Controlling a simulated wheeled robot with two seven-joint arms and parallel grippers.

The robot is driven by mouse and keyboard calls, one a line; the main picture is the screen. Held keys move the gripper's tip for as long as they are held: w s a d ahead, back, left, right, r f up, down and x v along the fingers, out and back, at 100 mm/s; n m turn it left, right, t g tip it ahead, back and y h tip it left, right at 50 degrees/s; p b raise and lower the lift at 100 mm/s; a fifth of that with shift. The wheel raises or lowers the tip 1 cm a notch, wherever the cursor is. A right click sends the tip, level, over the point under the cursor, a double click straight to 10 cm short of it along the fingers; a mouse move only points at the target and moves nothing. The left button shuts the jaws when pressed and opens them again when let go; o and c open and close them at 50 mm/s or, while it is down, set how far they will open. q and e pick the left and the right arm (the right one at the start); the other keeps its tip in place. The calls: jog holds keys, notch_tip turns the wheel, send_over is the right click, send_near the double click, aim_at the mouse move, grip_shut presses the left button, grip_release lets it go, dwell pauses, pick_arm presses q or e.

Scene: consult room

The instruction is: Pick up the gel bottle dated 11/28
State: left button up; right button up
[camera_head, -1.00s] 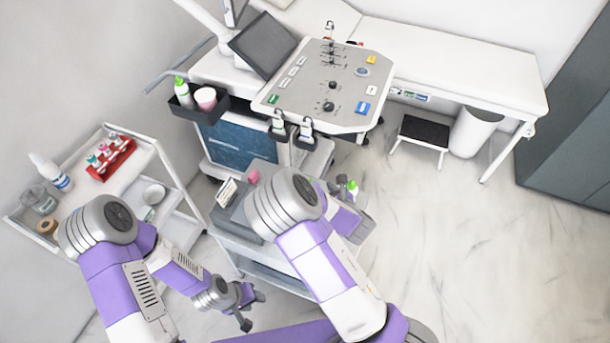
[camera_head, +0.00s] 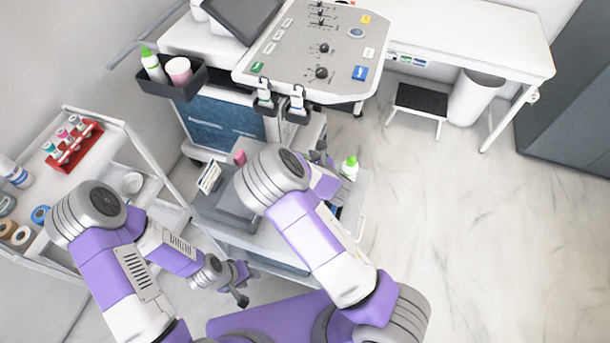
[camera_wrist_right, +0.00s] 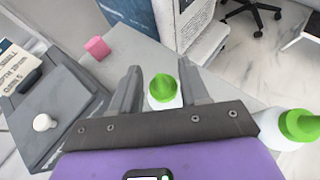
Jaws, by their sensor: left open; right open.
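A white gel bottle with a green cap (camera_wrist_right: 163,95) stands between the spread fingers of my right gripper (camera_wrist_right: 160,84) in the right wrist view. A second green-capped bottle (camera_wrist_right: 288,127) is at the right edge of that view, outside the fingers. The head view shows one green-capped bottle (camera_head: 349,168) on the grey cart top; my right arm partly hides the area beside it. Another green-capped bottle (camera_head: 153,65) stands in the dark bin on the ultrasound machine. No date is readable on any bottle. My left gripper (camera_head: 243,285) is open and empty, low beside the cart.
A grey box (camera_wrist_right: 48,115) with a card stands left on the cart, near a pink block (camera_wrist_right: 97,48). The ultrasound machine (camera_head: 310,50) rises behind. A white trolley (camera_head: 80,165) with a red rack is at left. Floor at right is clear.

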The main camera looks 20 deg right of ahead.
jog(key=shift+x, duration=1.4)
jog(key=shift+s+f, duration=0.1)
grip_shut()
jog(key=shift+s+f, duration=0.2)
